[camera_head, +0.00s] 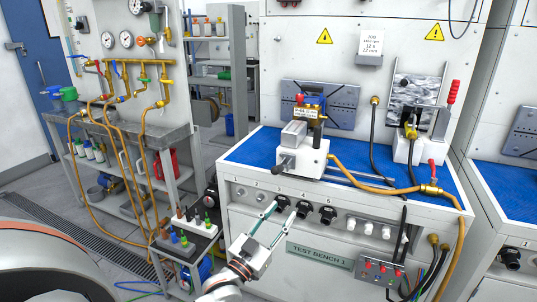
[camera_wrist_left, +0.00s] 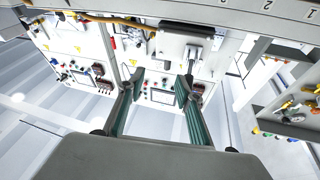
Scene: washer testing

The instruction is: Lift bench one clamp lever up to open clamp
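Test bench 1 (camera_head: 318,254) stands ahead with a blue top. A toggle-style lever with a red handle (camera_head: 453,92) stands nearly upright at the right of the bench, beside a white block fixture (camera_head: 401,150). I cannot tell whether its clamp is open or closed. A white vise-like fixture (camera_head: 302,158) with a dark-knobbed handle (camera_head: 283,160) sits left of centre. My left gripper (camera_head: 279,219) is open and empty, in front of the bench's front panel and well left of the red lever. Its spread fingers also show in the left wrist view (camera_wrist_left: 160,84). My right gripper is out of view.
A yellow hose (camera_head: 365,184) crosses the bench top to a red-handled valve (camera_head: 431,184). Black knobs (camera_head: 328,214) and white fittings (camera_head: 368,228) protrude from the front panel. A second bench (camera_head: 510,194) stands at right.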

